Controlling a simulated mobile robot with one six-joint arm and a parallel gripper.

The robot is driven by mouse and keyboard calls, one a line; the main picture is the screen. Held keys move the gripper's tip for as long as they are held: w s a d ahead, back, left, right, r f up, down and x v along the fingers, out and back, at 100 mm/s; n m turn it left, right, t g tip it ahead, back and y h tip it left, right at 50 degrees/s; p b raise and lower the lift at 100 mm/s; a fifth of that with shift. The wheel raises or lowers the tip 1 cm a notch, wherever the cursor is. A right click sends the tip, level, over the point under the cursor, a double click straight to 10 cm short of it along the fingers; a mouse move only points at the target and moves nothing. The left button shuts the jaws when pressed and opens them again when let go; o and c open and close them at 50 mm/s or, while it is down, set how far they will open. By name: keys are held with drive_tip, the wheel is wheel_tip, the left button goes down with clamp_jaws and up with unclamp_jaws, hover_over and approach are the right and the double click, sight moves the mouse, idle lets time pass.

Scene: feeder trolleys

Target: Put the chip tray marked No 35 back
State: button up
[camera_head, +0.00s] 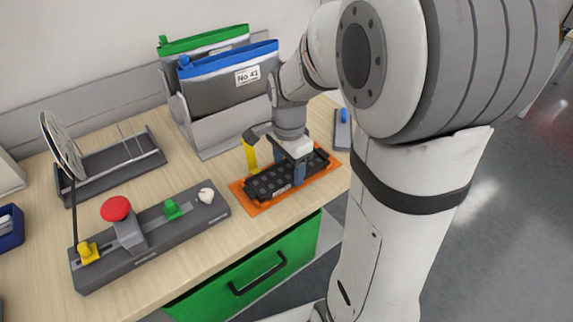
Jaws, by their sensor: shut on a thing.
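A dark chip tray (262,187) with rows of round pockets lies at the orange mat (240,198) on the bench, in the head view. It has a small pale label on its near edge, too small to read. My gripper (289,164) points down over the tray's middle and is shut on it, one finger on the near side and one towards the far side. The gripper and wrist hide part of the tray. I cannot tell whether the tray rests on the mat or is slightly lifted. A yellow upright piece (250,155) stands at the tray's far left.
Behind stands a grey rack (215,135) with a green-topped pouch (205,40) and a blue-topped pouch (230,80) labelled No 41. A green drawer (245,280) is below.

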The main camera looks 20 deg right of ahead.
sight(289, 173)
drive_tip(key=o, duration=1.3)
drive_tip(key=shift+c, duration=0.2)
wheel_tip(289, 173, up, 8)
drive_tip(key=shift+f+p, duration=0.1)
drive_tip(key=shift+p, duration=0.5)
drive_tip(key=s+a+r+n+t+p, duration=0.1)
drive_tip(key=s+r+n+p, duration=0.1)
drive_tip(key=s+n, duration=0.4)
drive_tip(key=s+a+r+n+t+p, duration=0.1)
drive_tip(key=s+r+n+p, duration=0.1)
drive_tip(key=s+n, duration=0.4)
drive_tip(key=shift+s+r+n+t+p, duration=0.35)
drive_tip(key=shift+n+p, duration=0.4)
drive_tip(key=shift+n, duration=0.45)
